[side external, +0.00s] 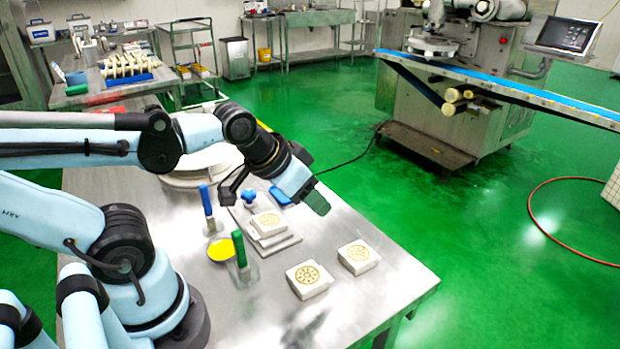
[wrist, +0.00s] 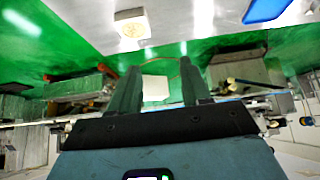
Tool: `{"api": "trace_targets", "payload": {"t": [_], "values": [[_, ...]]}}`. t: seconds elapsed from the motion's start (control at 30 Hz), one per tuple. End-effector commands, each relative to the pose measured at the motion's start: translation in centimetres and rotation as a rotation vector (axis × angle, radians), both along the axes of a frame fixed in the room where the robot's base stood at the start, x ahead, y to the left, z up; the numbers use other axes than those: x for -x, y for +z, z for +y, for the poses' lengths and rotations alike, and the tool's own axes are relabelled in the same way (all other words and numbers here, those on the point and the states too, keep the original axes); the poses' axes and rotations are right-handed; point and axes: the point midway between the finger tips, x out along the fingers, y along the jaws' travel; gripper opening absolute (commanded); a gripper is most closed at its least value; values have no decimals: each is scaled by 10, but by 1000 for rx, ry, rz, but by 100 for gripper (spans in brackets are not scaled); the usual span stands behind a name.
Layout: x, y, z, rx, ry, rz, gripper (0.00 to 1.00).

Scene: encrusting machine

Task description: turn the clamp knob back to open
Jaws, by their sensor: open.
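The clamp knob (side external: 249,196) is a small blue knob at the back left edge of a flat grey plate (side external: 281,243) on the steel table. A pale block (side external: 268,222) with a brown round pattern lies on that plate. My gripper (side external: 317,204) is in the air, to the right of the knob and apart from it. In the wrist view its two green fingers (wrist: 160,70) stand apart with nothing between them. I cannot make out the knob in the wrist view. How far the knob is turned cannot be told.
Two more patterned blocks (side external: 309,279) (side external: 358,256) lie at the table's right. A blue-handled tool (side external: 206,203), a green-handled scraper (side external: 240,250) and a yellow disc (side external: 221,249) stand left of the plate. A blue item (side external: 281,196) lies behind it. The front of the table (side external: 350,305) is clear.

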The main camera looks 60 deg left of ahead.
Motion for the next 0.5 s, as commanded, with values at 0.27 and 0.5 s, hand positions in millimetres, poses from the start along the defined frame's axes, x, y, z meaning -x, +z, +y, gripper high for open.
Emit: {"api": "trace_targets", "payload": {"t": [0.27,0.5], "values": [[-6,7,30,-79,-27,83,64],[-7,19,117,-209,-177,348,64]]}}
